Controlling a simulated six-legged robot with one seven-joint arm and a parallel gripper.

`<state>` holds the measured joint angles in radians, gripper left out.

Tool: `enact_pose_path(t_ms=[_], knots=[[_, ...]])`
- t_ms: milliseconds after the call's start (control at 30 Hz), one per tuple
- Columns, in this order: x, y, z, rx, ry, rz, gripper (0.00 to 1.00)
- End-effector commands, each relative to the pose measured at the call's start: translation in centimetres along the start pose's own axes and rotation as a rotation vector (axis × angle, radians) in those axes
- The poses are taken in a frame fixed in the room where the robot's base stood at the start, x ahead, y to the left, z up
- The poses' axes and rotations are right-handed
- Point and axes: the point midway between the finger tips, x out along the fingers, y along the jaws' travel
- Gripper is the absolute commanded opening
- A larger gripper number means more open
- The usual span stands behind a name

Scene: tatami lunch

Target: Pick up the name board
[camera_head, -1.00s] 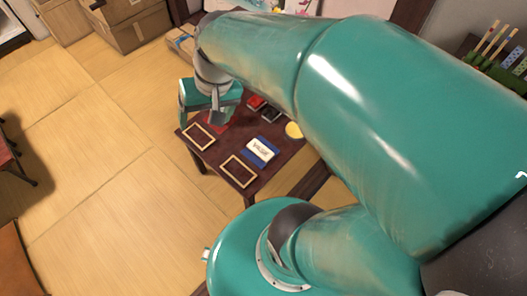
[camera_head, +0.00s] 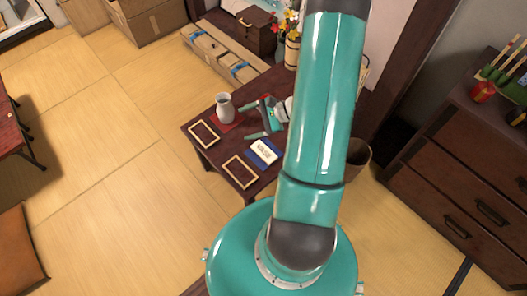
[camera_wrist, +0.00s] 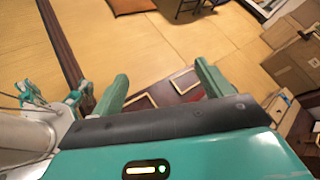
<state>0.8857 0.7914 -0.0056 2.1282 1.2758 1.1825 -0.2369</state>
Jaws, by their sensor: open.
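The name board (camera_head: 264,148) is a small white plate with dark lettering. It lies on a blue mat (camera_head: 275,159) on the low dark red table (camera_head: 217,160) in the head view. My gripper (camera_head: 250,121) is open and empty behind the name board, over the table's far part, with its fingers pointing left. In the wrist view my gripper (camera_wrist: 162,82) shows two green fingers spread apart, with part of the table and its empty frames between and beyond them. I cannot make out the name board in the wrist view.
Two empty wooden frames (camera_head: 204,134) (camera_head: 240,172) lie along the table's near-left side. A white vase (camera_head: 225,107) stands on a red mat left of my gripper. Long cardboard boxes (camera_head: 217,52) lie behind the table. Open tatami floor (camera_head: 110,190) spreads to the left.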

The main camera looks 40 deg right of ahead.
Motion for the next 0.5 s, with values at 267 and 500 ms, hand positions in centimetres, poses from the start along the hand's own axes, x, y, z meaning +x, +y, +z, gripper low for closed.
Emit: enact_pose_path(t_ms=[267,500], knots=[[-1.4,5.2,-11.9,0.355,0.008,-0.347,0.78],[-1.9,12.4,-20.5,0.627,0.053,-0.639,0.78]])
